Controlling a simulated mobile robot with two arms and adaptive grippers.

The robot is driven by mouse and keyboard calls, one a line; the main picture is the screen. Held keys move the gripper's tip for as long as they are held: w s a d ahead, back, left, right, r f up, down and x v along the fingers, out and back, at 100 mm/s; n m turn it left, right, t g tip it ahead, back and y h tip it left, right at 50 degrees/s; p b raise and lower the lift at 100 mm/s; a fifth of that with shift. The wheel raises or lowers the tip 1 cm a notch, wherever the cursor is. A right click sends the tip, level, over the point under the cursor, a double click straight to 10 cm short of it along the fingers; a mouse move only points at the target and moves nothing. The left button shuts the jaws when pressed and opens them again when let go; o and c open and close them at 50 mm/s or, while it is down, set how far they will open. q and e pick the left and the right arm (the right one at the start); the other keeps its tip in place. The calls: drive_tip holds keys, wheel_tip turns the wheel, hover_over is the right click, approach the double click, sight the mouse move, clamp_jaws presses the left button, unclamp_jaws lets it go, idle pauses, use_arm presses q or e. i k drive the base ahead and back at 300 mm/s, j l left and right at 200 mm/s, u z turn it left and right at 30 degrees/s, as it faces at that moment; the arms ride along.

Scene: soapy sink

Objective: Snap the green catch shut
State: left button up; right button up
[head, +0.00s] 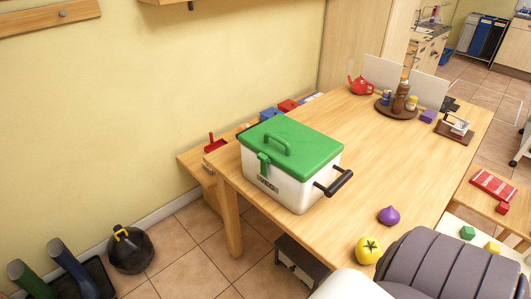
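A white box (296,193) with a green lid (290,143) stands on the near left part of the wooden table. The lid lies down on the box and has a green carrying handle on top. The green catch (264,163) is on the box's front face, below the lid's edge. It is too small to tell whether it is fastened. A black side handle (335,183) sticks out at the right. Neither of my grippers is in view.
A purple onion (389,216) and a yellow tomato (368,250) lie on the wooden table (300,238) nearer the front. A red teapot (361,86) and a round tray with bottles (381,109) stand at the back.

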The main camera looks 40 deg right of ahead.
sight(264, 159)
drive_tip(key=i+j+z, duration=0.1)
drive_tip(key=z, duration=0.3)
drive_tip(key=i+j+z, duration=0.2)
drive_tip(key=i+z, duration=0.2)
drive_tip(key=i+j+z, duration=0.1)
drive_tip(key=z, duration=0.35)
drive_tip(key=i+j+z, duration=0.15)
drive_tip(key=j+z, duration=0.25)
drive_tip(key=i+j+z, duration=0.1)
drive_tip(key=j+z, duration=0.35)
drive_tip(key=i+j+z, duration=0.1)
drive_tip(key=j+z, duration=0.75)
